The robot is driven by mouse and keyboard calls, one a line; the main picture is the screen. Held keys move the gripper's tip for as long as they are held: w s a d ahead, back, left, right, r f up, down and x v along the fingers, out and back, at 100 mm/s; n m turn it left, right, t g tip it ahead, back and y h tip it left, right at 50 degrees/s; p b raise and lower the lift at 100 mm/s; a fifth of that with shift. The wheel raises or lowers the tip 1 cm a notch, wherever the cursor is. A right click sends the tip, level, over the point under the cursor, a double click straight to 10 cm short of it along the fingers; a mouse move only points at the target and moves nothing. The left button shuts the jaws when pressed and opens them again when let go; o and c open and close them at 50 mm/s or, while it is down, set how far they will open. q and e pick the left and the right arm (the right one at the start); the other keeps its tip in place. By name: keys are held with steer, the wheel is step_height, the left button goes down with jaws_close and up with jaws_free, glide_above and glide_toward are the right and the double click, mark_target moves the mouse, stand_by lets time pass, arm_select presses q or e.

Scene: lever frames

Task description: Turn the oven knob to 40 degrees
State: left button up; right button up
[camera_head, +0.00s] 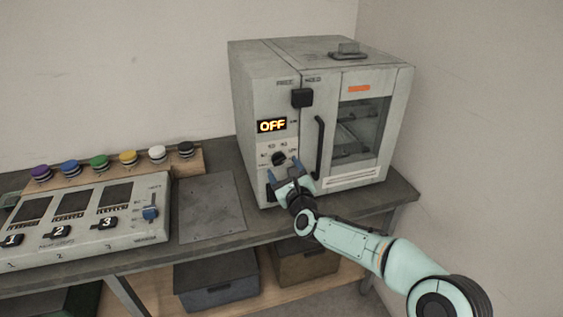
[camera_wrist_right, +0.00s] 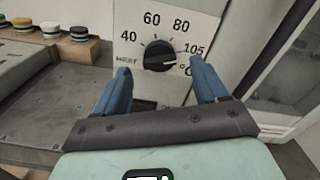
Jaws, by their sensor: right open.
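The oven (camera_head: 262,90) is a grey-white box at the back right of the bench. Its display (camera_head: 272,126) reads OFF in orange. The black oven knob (camera_head: 279,158) sits below the display; in the right wrist view the knob (camera_wrist_right: 159,56) has a dial marked 40, 60, 80 and 105 around it. A light pointer line on the knob points right, below the 105 mark. My right gripper (camera_wrist_right: 160,88) is open, its blue fingers apart just below and either side of the knob, not visibly touching it. It also shows in the head view (camera_head: 284,168). My left gripper is not in view.
A black door handle (camera_head: 319,147) stands right of the knob, and a black block (camera_head: 302,97) is above. A control panel (camera_head: 130,235) with a blue slider and a row of coloured buttons (camera_head: 98,163) are left. A bare plate (camera_head: 211,207) lies between.

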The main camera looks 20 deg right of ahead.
mark_target(281, 163)
steer(key=shift+w+a+p, duration=0.1)
steer(key=shift+w+p, duration=0.25)
steer(key=shift+w, duration=1.25)
steer(key=c, duration=1.1)
steer(key=shift+o, duration=0.2)
